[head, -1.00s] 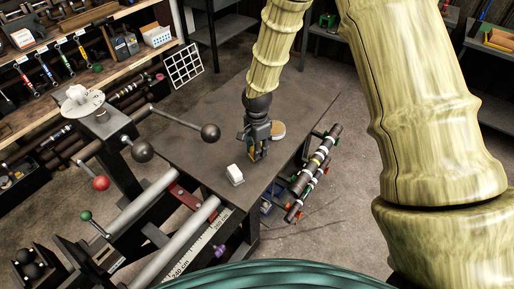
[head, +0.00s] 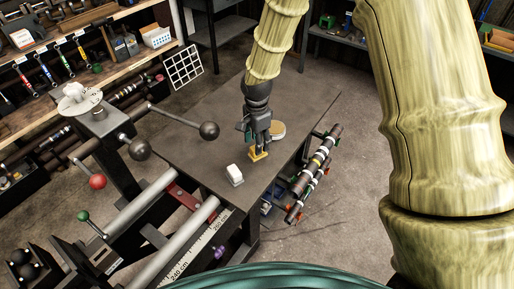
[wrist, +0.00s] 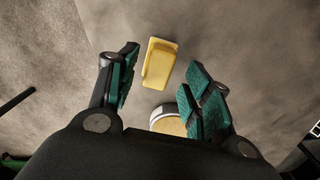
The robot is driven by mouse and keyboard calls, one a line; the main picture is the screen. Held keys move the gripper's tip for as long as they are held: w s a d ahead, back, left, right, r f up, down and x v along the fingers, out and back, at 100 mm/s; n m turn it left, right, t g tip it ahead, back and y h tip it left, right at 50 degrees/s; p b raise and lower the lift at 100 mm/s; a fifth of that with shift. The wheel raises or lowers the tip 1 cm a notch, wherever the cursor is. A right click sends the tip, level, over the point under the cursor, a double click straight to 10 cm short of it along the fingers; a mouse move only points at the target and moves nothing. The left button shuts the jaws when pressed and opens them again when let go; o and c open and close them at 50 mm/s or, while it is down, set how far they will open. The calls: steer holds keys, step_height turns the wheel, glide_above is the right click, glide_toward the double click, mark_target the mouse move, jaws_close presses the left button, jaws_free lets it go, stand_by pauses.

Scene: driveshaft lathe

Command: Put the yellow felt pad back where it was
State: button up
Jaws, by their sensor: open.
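The yellow felt pad (head: 259,155) lies on the dark table top (head: 205,115), just below my gripper in the head view. In the wrist view the pad (wrist: 159,63) shows as a yellow block on a wider yellow base, beyond and between the spread fingers. My gripper (head: 257,142) points down over the pad. I cannot tell from the frames the exact gap between fingertips and pad.
A round tan-topped disc (head: 278,130) stands right behind my gripper. A white block (head: 235,174) sits to the front left. Lathe handles with dark balls (head: 209,131) reach over the table's left side. A rack of shafts (head: 315,172) hangs at the right edge.

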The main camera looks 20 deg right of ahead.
step_height(320, 180, up, 8)
steer(key=b, duration=0.2)
stand_by(0.3)
steer(key=shift+r, duration=0.1)
stand_by(0.4)
